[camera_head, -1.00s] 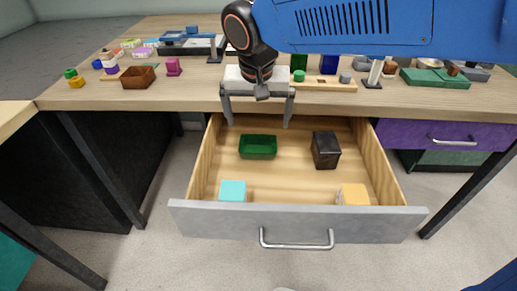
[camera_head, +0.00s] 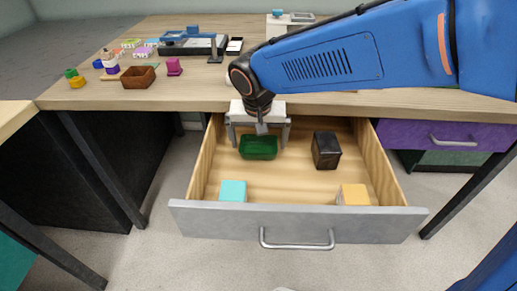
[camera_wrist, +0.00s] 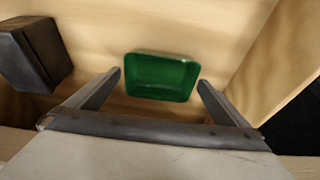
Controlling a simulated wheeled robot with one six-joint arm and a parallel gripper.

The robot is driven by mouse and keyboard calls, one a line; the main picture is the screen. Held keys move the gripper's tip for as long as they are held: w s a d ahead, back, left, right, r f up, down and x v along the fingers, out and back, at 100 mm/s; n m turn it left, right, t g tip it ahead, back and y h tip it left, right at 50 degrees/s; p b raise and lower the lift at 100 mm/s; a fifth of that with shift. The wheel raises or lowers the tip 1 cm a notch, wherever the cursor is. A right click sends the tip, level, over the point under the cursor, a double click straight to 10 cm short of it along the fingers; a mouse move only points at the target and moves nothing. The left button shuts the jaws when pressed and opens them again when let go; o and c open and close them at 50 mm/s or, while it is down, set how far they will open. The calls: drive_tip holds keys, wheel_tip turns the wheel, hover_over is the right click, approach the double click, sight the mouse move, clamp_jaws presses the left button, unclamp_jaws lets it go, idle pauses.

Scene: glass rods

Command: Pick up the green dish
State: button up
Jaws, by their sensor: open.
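The green dish (camera_head: 258,149) is a small rectangular tray lying on the wooden floor of the open drawer, toward its back left. It also shows in the wrist view (camera_wrist: 162,77), upright and apparently empty. My gripper (camera_head: 258,148) is open, with one finger at each side of the dish as seen from the head. In the wrist view my gripper (camera_wrist: 158,80) has its fingertips left and right of the dish's near part, with a small gap on each side. I cannot tell how far above the drawer floor the fingertips are.
The drawer (camera_head: 300,226) also holds a black box (camera_head: 326,150), a cyan block (camera_head: 232,191) and a yellow block (camera_head: 355,195). The tabletop edge (camera_head: 170,101) lies behind and above the drawer.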

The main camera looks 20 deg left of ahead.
drive_tip(key=shift+c, duration=0.3)
drive_tip(key=c, duration=1)
drive_tip(key=shift+s+d+r, duration=0.1)
drive_tip(key=shift+d+r, duration=0.05)
drive_tip(key=shift+r, duration=0.4)
wheel_tip(320, 180, up, 6)
drive_tip(key=s+d, duration=0.4)
drive_tip(key=d, duration=0.1)
drive_tip(key=s+d, duration=0.4)
drive_tip(key=d, duration=0.1)
drive_tip(key=s+d, duration=0.3)
drive_tip(key=d, duration=0.2)
drive_tip(key=shift+s+d+r, duration=0.1)
drive_tip(key=shift+s+d, duration=0.2)
drive_tip(key=shift+s, duration=0.1)
